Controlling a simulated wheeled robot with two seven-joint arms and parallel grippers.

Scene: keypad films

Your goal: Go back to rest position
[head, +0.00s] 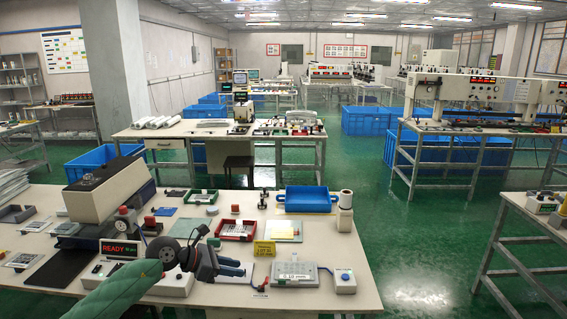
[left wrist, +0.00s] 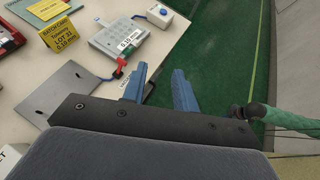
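My left gripper (head: 238,267) reaches in from the left over the front of the table. In the left wrist view its two blue fingers (left wrist: 160,90) stand apart with nothing between them. A grey flat keypad-like tray (head: 292,276) with a white label lies just right of the fingertips, apart from them; it also shows in the left wrist view (left wrist: 112,38). A white box with a blue button (head: 345,282) stands beside it. My right gripper cannot be made out in either view.
A press-like machine (head: 108,188) with a red READY display (head: 121,248) stands at left. A yellow batch card (head: 264,248), red-rimmed tray (head: 235,230), pale green sheet (head: 283,230) and blue tray (head: 310,200) are on the white table (head: 330,240). Green floor lies beyond its right edge.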

